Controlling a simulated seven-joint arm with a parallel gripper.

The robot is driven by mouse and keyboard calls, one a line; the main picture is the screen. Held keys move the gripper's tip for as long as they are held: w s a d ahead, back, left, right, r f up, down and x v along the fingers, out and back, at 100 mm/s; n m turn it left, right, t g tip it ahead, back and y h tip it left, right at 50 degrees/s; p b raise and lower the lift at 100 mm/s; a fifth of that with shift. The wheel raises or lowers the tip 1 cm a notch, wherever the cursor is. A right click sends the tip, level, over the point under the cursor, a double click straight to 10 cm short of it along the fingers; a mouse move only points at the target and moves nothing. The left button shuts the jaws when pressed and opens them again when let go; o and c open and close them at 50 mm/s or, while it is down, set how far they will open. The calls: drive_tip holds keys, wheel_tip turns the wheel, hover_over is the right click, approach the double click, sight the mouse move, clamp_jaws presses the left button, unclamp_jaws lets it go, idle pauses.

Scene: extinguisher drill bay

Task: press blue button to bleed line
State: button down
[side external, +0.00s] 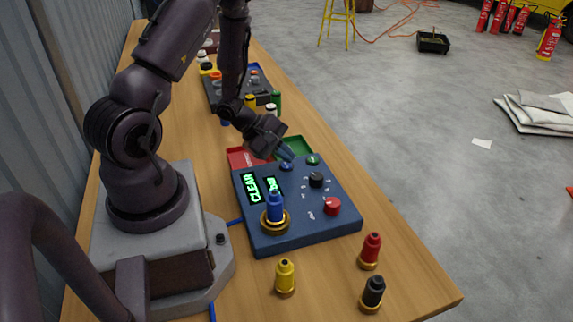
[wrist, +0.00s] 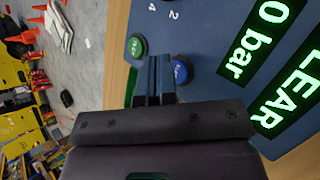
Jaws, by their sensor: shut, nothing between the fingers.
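The blue button (side external: 286,165) sits near the back edge of the dark blue control panel (side external: 290,238), left of a green button (side external: 313,159). In the wrist view the blue button (wrist: 181,71) is just right of my gripper's fingers (wrist: 155,75), and the green button (wrist: 137,46) is to their left. My gripper (side external: 287,153) is shut and empty, with its tips close by the blue button. I cannot tell whether they touch it. The panel's displays (wrist: 262,47) read "0 bar" and "CLEAR", the latter partly cut off.
A blue bottle-shaped piece (side external: 274,208) stands on a gold ring on the panel, near a black knob (side external: 316,180) and red knob (side external: 332,206). Yellow (side external: 285,277), red (side external: 370,250) and black (side external: 373,293) pieces stand in front. Red (side external: 240,157) and green (side external: 297,145) trays lie behind.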

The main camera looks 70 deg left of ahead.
sight(282, 176)
drive_tip(key=shift+r, duration=0.3)
drive_tip(key=shift+r, duration=2.4)
drive_tip(key=shift+s+d+f+m+g+h, duration=0.1)
drive_tip(key=shift+s+d+m+g+h, duration=0.1)
drive_tip(key=shift+s+d+g+h, duration=0.25)
drive_tip(key=shift+s+d+f+m+g+h, duration=0.15)
drive_tip(key=shift+s+d+m+h, duration=0.15)
drive_tip(key=shift+d, duration=0.35)
drive_tip(key=s+d+r+m+y, duration=0.1)
drive_tip(key=s+d+r+m, duration=0.1)
drive_tip(key=d+r+m, duration=0.3)
drive_tip(key=s+d+r+m+g+y, duration=0.1)
drive_tip(key=s+d+r+m+y, duration=0.1)
drive_tip(key=r+m, duration=0.7)
drive_tip(key=s+d+r+m+y, duration=0.2)
drive_tip(key=s+d+r+m, duration=0.1)
drive_tip(key=d+r+m, duration=0.4)
drive_tip(key=shift+s+d+r+g, duration=0.2)
drive_tip(key=shift+d+r+g, duration=0.1)
drive_tip(key=shift+r, duration=1.3)
